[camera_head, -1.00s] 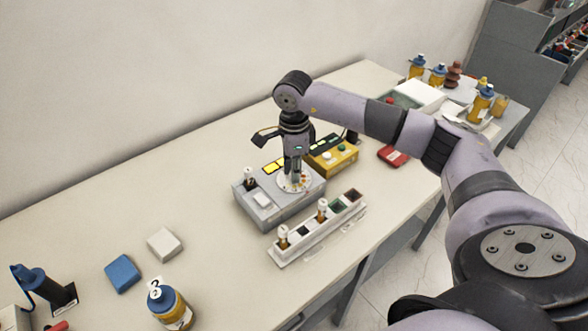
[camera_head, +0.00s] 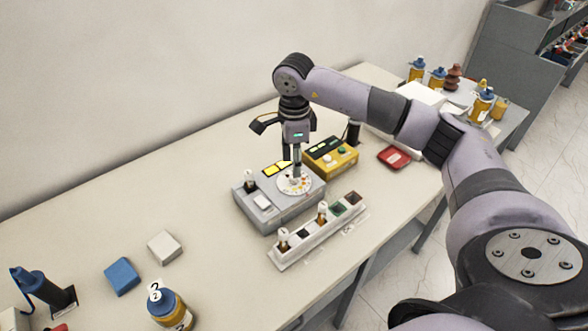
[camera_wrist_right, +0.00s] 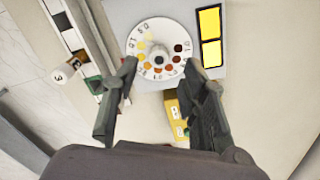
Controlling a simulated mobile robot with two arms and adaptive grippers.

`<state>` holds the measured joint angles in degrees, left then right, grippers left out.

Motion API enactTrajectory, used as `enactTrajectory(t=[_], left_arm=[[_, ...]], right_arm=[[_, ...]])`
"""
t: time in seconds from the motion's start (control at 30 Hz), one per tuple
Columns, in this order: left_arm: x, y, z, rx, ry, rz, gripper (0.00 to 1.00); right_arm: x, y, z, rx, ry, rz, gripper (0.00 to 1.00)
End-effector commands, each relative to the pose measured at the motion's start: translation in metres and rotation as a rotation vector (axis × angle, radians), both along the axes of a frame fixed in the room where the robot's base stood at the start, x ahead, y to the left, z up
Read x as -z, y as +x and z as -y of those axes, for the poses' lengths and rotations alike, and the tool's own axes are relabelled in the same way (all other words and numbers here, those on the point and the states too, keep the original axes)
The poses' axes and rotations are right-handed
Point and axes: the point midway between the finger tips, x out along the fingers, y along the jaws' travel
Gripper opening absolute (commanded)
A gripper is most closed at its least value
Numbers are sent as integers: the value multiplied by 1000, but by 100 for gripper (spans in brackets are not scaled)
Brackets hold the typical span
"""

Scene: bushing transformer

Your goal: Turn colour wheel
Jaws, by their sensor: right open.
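The colour wheel (camera_head: 295,184) is a white disc with coloured dots on top of a grey instrument (camera_head: 277,208). In the right wrist view the wheel (camera_wrist_right: 160,50) shows yellow to dark red dots and a central hub. My right gripper (camera_head: 293,168) points down above the wheel in the head view. In the wrist view its fingers (camera_wrist_right: 162,75) are apart, with nothing between them, and reach toward the wheel's near edge. I cannot tell if the fingertips touch the wheel. My left gripper is not in view.
A yellow device (camera_head: 330,157) stands just behind. A white rack (camera_head: 318,229) with small vials lies in front of the instrument. A numbered bottle (camera_head: 170,309), a blue block (camera_head: 122,276) and a white block (camera_head: 164,246) are at left. A red item (camera_head: 394,157) lies right.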

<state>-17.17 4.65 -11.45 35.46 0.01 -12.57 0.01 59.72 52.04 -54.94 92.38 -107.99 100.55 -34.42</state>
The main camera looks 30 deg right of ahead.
Motion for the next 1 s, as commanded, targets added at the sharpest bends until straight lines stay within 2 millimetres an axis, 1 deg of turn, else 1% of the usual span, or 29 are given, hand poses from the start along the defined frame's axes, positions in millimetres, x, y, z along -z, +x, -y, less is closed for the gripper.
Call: enactTrajectory(t=[0.03, 0.2, 0.3, 0.4, 0.57, 1.0], left_arm=[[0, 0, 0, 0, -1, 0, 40], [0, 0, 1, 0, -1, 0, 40], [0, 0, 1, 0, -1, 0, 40], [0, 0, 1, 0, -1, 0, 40], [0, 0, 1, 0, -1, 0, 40], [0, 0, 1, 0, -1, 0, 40]], right_arm=[[-13, 1, 0, 0, 0, 5, 40], [-48, 1, 0, 0, 1, 5, 40], [-63, 1, 0, 0, 1, 4, 40], [-73, 0, 0, -1, 1, 1, 40], [-79, 0, 0, 0, 1, 0, 40], [-79, 0, 0, 0, 1, 0, 40]])
